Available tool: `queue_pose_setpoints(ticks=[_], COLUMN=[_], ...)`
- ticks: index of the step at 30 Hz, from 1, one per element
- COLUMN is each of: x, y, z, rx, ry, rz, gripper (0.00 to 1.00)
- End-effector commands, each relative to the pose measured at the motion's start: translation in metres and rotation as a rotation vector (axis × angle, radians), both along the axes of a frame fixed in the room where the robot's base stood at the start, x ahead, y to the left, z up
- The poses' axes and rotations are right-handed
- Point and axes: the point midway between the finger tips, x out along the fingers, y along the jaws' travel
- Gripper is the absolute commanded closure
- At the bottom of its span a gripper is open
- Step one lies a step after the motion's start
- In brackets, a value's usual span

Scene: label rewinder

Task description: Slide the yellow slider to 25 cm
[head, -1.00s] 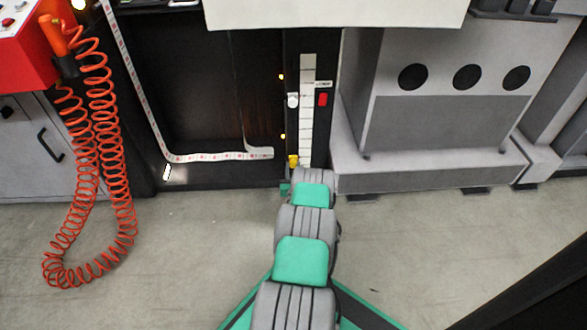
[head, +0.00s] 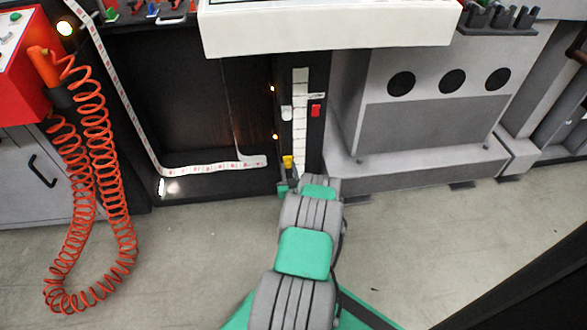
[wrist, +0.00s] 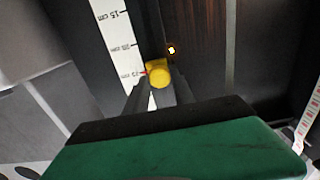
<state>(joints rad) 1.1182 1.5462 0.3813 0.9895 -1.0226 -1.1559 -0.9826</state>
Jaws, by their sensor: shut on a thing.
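The yellow slider (head: 288,162) sits near the lower end of the upright white scale (head: 300,140) on the dark machine front. In the wrist view the slider's yellow knob (wrist: 159,75) is between the two dark fingers of my gripper (wrist: 158,88), which is shut on it. A small red pointer at the knob's left lies on the white scale (wrist: 118,30), beside a label I cannot read clearly. Labels reading 15 cm and apparently 20 cm stand farther up the picture. In the head view my arm hides most of the gripper.
A white knob (head: 286,113) and a red slider (head: 316,110) flank the scale higher up. A white ledge (head: 330,28) juts out above. A coiled orange hose (head: 95,190) hangs at left. A grey cabinet (head: 420,125) stands at right. The floor in front is clear.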

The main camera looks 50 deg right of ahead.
Motion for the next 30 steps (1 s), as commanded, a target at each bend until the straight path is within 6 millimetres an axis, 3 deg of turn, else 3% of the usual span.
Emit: queue_pose_setpoints(ticks=[3,4,12,20,30], x=[-0.001,-0.001,0.000,-0.002,-0.047], y=[-0.001,-0.001,0.000,0.001,0.043], z=[0.000,0.000,0.000,0.000,0.003], rx=[-0.003,-0.002,-0.001,0.001,0.002], ry=[0.000,-0.001,0.000,-0.001,0.001], rz=[-0.004,-0.004,-0.001,-0.002,-0.005], gripper=[1.00,0.69,0.48,0.48,0.48])
